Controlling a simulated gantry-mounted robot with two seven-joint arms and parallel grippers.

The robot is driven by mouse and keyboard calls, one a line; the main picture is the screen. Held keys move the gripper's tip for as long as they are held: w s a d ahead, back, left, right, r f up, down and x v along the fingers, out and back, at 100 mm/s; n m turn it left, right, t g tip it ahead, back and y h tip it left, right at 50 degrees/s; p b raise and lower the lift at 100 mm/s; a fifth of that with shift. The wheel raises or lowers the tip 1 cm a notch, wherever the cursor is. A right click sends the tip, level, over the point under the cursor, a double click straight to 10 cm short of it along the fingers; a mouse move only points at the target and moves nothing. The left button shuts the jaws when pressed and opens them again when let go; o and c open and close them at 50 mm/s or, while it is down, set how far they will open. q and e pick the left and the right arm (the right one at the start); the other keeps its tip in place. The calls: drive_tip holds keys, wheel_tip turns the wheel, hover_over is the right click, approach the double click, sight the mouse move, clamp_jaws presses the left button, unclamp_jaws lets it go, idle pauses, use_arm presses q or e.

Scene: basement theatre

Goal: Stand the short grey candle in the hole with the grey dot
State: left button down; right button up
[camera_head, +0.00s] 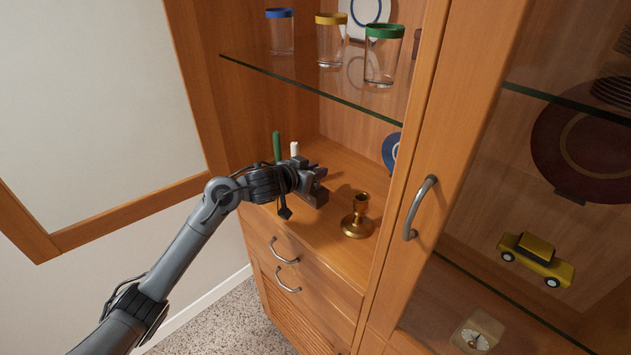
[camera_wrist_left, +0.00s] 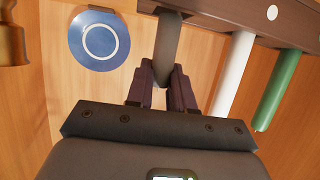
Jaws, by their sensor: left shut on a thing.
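In the left wrist view, a grey candle (camera_wrist_left: 167,45) is between the dark fingers of my left gripper (camera_wrist_left: 162,84), which is shut on it. The candle's far end meets or overlaps the dark brown rack (camera_wrist_left: 225,18); I cannot tell whether it is in a hole. A white candle (camera_wrist_left: 232,75) and a green candle (camera_wrist_left: 278,88) stand in the rack beside it. A white dot (camera_wrist_left: 272,12) shows on the rack; no grey dot is visible. In the head view, my left gripper (camera_head: 316,184) hides the grey candle and most of the rack. My right gripper is not in view.
A brass candlestick (camera_head: 357,217) stands on the cabinet's wooden top, right of my gripper. A blue plate (camera_head: 390,152) leans behind it. A glass shelf (camera_head: 305,90) with several rimmed glasses is above. The cabinet door (camera_head: 470,180) with its handle (camera_head: 420,207) is at the right.

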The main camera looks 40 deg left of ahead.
use_arm(q)
drive_tip(key=shift+f, duration=2)
drive_tip(key=c, duration=1)
unclamp_jaws()
drive_tip(key=shift+w+a, duration=0.1)
drive_tip(key=shift+a, duration=0.05)
drive_tip(key=shift+c, duration=0.2)
drive_tip(key=shift+o, duration=0.6)
drive_tip(key=shift+d+f, duration=0.15)
drive_tip(key=shift+d, duration=0.05)
drive_tip(key=shift+r, duration=0.2)
drive_tip(key=shift+s+d+r, duration=0.1)
drive_tip(key=shift+s+r, duration=0.1)
drive_tip(key=shift+s, duration=0.35)
drive_tip(key=v, duration=1.1)
drive_tip(key=shift+r, duration=0.3)
